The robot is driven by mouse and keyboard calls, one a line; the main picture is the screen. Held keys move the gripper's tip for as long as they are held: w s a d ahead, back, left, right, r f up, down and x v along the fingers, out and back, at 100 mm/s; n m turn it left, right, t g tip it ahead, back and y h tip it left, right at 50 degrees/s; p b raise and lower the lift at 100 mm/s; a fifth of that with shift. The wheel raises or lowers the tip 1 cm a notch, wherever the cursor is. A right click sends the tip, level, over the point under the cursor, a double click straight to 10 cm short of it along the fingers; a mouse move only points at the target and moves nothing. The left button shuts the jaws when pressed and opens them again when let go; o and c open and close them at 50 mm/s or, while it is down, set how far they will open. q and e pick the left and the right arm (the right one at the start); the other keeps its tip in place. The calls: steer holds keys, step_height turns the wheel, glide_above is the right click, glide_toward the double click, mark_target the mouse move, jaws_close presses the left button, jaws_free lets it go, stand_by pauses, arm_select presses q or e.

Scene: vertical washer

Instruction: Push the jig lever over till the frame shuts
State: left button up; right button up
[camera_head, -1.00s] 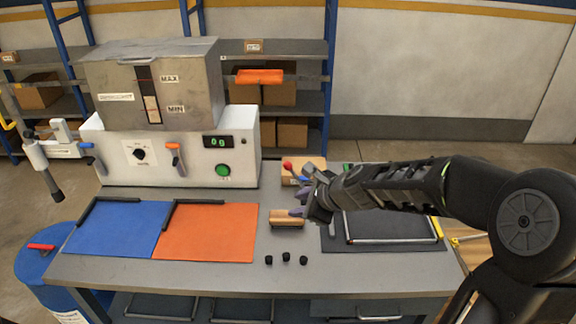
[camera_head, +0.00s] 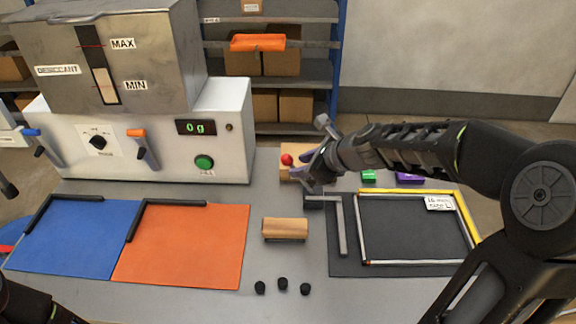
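The jig is a dark mat (camera_head: 345,268) at the right of the bench, with a thin rectangular frame of pale and yellow bars (camera_head: 415,262) on it. A grey L-shaped bar (camera_head: 342,230) lies along the left of the frame, apart from its pale left side. A red ball knob (camera_head: 287,159) shows by a wooden block behind the jig; I cannot tell whether it belongs to the jig lever. No contact is clear. My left gripper is out of view; part of my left arm shows at lower left.
A white machine (camera_head: 150,160) with a metal hopper stands at the back left. Blue (camera_head: 65,240) and orange (camera_head: 185,250) mats lie before it. A wooden block (camera_head: 285,229) and several small black pegs (camera_head: 283,284) sit mid-bench. Green (camera_head: 368,176) and purple (camera_head: 409,178) items lie behind the jig.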

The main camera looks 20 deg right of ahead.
steer(key=shift+w+d+f, duration=0.1)
steer(key=shift+w, duration=0.05)
steer(key=x, duration=0.7)
steer(key=shift+w+f+b, duration=0.25)
steer(key=shift+w+b, duration=0.05)
steer(key=shift+b, duration=0.05)
steer(key=shift+c, duration=0.3)
jaws_close()
